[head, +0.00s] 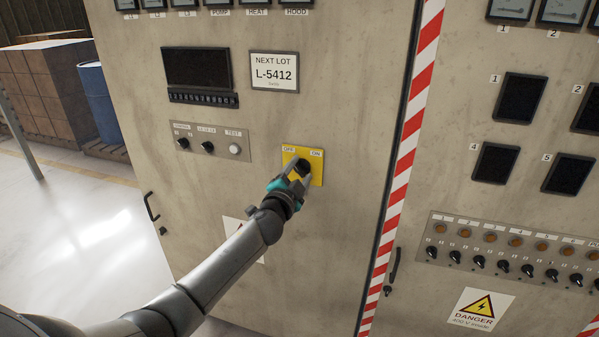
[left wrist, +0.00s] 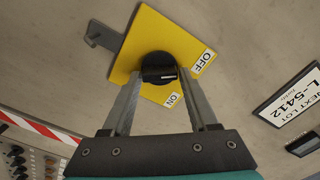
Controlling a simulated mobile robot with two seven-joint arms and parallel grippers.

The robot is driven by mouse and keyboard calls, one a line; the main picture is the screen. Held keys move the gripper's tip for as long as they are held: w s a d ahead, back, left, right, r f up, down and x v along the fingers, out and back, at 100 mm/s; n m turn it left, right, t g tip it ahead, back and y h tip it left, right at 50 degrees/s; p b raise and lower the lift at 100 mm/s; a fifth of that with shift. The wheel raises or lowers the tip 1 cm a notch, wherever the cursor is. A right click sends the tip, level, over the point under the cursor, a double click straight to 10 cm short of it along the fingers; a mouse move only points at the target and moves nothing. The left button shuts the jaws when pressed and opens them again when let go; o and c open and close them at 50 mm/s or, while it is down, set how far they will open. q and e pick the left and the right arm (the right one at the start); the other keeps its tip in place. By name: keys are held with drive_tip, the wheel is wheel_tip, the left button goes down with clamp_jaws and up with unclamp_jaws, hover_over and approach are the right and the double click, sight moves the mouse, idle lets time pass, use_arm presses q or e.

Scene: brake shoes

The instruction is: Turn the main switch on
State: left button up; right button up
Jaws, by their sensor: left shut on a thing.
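The main switch is a black rotary knob (head: 304,168) on a yellow plate (head: 317,168) marked OFF at left and ON at right, on the cabinet front. My left gripper (head: 294,177) is at the knob and partly covers it in the head view. In the left wrist view, the fingers (left wrist: 160,80) stand on either side of the knob (left wrist: 157,64), shut on its grip bar. The yellow plate (left wrist: 150,35) fills the space behind. The knob's white mark points to the right there, between the OFF and ON labels, seemingly nearer OFF. My right gripper is out of view.
A grey bracket (left wrist: 102,33) sticks out at the plate's edge. Left of the switch is a small panel (head: 245,144) with two knobs and a TEST button. A red-and-white striped strip (head: 407,150) runs down right of it. The front below the switch is mostly clear.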

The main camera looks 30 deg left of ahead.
use_arm(q)
drive_tip(key=m, duration=0.4)
drive_tip(key=shift+f+m, duration=0.1)
drive_tip(key=shift+m, duration=0.2)
drive_tip(key=m, duration=0.3)
drive_tip(key=shift+m, duration=0.3)
drive_tip(key=m+p, duration=0.1)
drive_tip(key=m, duration=0.3)
drive_tip(key=shift+f, duration=0.15)
drive_tip(key=shift+f+m, duration=0.1)
drive_tip(key=shift+m, duration=2.1)
drive_tip(key=o, duration=1.3)
drive_tip(key=shift+c, duration=0.2)
drive_tip(key=shift+s, duration=0.1)
